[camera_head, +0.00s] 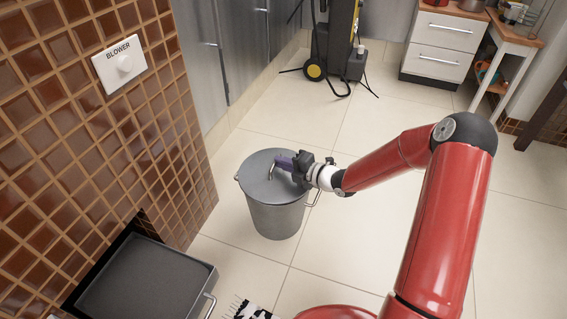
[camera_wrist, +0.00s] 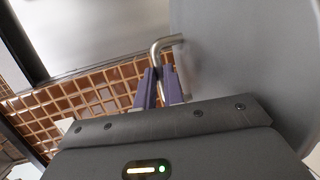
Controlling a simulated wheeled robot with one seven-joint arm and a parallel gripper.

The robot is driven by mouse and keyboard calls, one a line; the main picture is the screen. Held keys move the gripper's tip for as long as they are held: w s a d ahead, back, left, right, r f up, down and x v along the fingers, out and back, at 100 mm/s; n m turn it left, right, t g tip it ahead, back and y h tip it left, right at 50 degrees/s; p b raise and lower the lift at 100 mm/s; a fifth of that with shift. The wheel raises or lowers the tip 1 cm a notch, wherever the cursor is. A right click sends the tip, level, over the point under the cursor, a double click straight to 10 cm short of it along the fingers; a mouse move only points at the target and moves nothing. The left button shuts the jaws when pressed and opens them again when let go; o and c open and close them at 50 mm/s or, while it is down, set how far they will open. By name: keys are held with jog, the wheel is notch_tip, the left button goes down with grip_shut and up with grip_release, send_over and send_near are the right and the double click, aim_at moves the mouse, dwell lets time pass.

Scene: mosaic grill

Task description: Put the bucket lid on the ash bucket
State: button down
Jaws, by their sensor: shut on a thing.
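The grey ash bucket (camera_head: 277,218) stands upright on the tiled floor beside the tiled wall. The round grey bucket lid (camera_head: 258,180) lies over the bucket's mouth and looks about level. In the wrist view the lid (camera_wrist: 235,70) fills the right side, with its bent metal handle (camera_wrist: 160,45) rising from it. My gripper (camera_head: 285,163) is at the lid's top from the right; its purple fingers (camera_wrist: 160,88) are shut on the handle. Whether the lid is fully seated on the rim cannot be told, as my gripper hides part of the right edge.
A dark grey tray-like drawer (camera_head: 145,284) with a handle juts from the tiled wall (camera_head: 80,150) at the lower left. Grey cabinets (camera_head: 235,45) stand behind the bucket. A black and yellow machine (camera_head: 338,45) is at the back. The floor right of the bucket is clear.

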jog(key=shift+f, duration=0.65)
jog(key=c, duration=1.4)
grip_release()
